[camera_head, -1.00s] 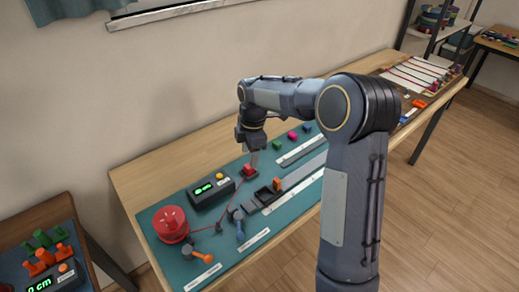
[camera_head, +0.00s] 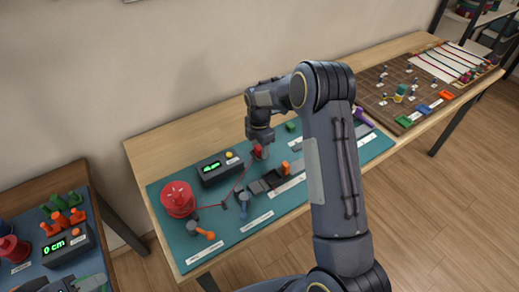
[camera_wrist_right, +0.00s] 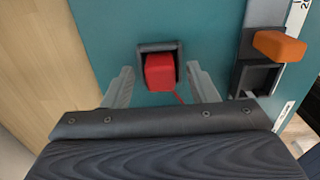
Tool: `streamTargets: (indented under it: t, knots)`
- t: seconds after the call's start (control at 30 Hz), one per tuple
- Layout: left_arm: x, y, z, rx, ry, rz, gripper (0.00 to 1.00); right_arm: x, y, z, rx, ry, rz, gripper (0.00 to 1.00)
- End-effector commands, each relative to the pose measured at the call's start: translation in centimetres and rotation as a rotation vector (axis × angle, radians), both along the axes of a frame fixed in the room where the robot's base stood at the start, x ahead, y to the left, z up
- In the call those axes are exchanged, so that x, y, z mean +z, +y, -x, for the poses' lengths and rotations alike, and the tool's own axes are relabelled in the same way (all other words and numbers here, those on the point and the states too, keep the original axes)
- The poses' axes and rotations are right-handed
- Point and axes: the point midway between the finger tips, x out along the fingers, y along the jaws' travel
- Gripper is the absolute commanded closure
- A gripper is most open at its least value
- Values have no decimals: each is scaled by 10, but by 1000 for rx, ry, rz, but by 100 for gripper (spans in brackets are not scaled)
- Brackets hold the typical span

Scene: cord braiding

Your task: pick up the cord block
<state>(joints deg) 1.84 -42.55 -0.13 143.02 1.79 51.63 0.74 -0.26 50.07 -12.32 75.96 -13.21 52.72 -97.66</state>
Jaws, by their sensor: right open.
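The cord block is a small red block (camera_wrist_right: 159,73) in a dark square holder (camera_wrist_right: 145,49) on the teal mat. A thin red cord runs from it toward the red spool (camera_head: 178,199). My right gripper (camera_wrist_right: 160,85) is open, with one finger on each side of the red block and gaps visible between fingers and block. In the head view my right gripper (camera_head: 258,148) hangs directly over the block (camera_head: 258,154) and partly hides it. My left gripper is not in view.
A dark box with a green display (camera_head: 219,169) stands left of the block. An orange block (camera_head: 285,167) sits by a dark slotted fixture to the right. An orange-handled tool (camera_head: 202,233) lies near the mat's front. A brown pegboard (camera_head: 385,98) is farther right.

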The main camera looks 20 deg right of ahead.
Motion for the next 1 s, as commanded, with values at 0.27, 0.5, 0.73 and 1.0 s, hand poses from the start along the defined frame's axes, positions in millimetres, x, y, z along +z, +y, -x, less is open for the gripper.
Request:
streamTargets:
  t: [0.27, 0.5, 0.73, 1.0]
  knots:
    - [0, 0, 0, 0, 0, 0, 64, 0, 0, 0, -1, -1, 0, 58]
    - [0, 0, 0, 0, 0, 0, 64, 0, 0, 0, -1, -1, 0, 89]
    - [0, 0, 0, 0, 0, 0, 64, 0, 0, 0, -1, -1, 0, 93]
    - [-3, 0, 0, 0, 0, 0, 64, 16, 0, -1, -1, -4, -1, 93]
